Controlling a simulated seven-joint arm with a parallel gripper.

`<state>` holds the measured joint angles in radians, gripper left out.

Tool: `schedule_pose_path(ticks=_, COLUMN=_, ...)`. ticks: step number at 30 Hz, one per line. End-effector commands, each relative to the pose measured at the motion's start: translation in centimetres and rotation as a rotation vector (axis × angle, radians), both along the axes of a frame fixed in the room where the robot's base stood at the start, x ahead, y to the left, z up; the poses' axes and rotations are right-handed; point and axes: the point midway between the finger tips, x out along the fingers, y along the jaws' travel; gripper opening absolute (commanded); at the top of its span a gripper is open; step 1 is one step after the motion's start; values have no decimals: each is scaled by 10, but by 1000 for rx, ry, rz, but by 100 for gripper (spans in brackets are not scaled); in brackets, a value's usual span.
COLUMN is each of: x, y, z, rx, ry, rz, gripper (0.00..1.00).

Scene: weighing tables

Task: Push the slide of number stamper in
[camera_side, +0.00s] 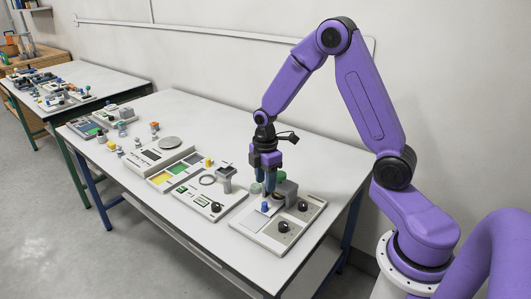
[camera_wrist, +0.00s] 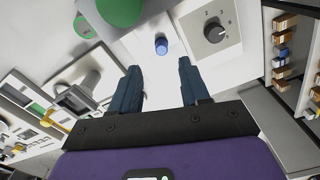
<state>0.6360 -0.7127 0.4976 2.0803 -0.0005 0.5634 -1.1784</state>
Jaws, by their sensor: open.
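The number stamper seems to be the pale flat unit (camera_side: 262,239) at the near right end of the table. It has two black dials (camera_side: 283,226), a grey block (camera_side: 287,190) and a small blue knob (camera_side: 265,206) on a light plate, which may be the slide. In the wrist view the blue knob (camera_wrist: 161,46) stands just beyond and between my fingertips, beside a numbered dial (camera_wrist: 215,32). A green round top (camera_wrist: 120,10) is at the upper edge. My gripper (camera_side: 264,188) points down above the unit, open and empty; it also shows in the wrist view (camera_wrist: 158,68).
Left of the unit stands another panel (camera_side: 208,205) with a dial and a grey post. Further left are a panel with coloured pads (camera_side: 176,170), a scale with a round plate (camera_side: 169,142) and small weights. The table's front strip is clear.

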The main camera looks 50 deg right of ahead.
Motion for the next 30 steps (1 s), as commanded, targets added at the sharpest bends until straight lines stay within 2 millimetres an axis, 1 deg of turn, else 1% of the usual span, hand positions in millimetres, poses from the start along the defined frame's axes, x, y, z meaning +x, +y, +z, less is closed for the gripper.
schedule_pose_path(ticks=1, x=1, y=0, z=11, rx=0, ry=-6, rz=0, gripper=46)
schedule_pose_path(ticks=9, x=1, y=0, z=62, rx=0, ry=-6, rz=-1, gripper=46)
schedule_pose_path(ticks=12, x=1, y=0, z=76, rx=0, ry=-4, rz=-1, gripper=46)
schedule_pose_path(ticks=15, x=1, y=0, z=86, rx=0, ry=-3, rz=0, gripper=46)
schedule_pose_path(ticks=20, x=0, y=0, z=93, rx=0, ry=-1, rz=0, gripper=46)
schedule_pose_path(ticks=30, x=-1, y=1, z=94, rx=0, ry=0, rz=0, gripper=46)
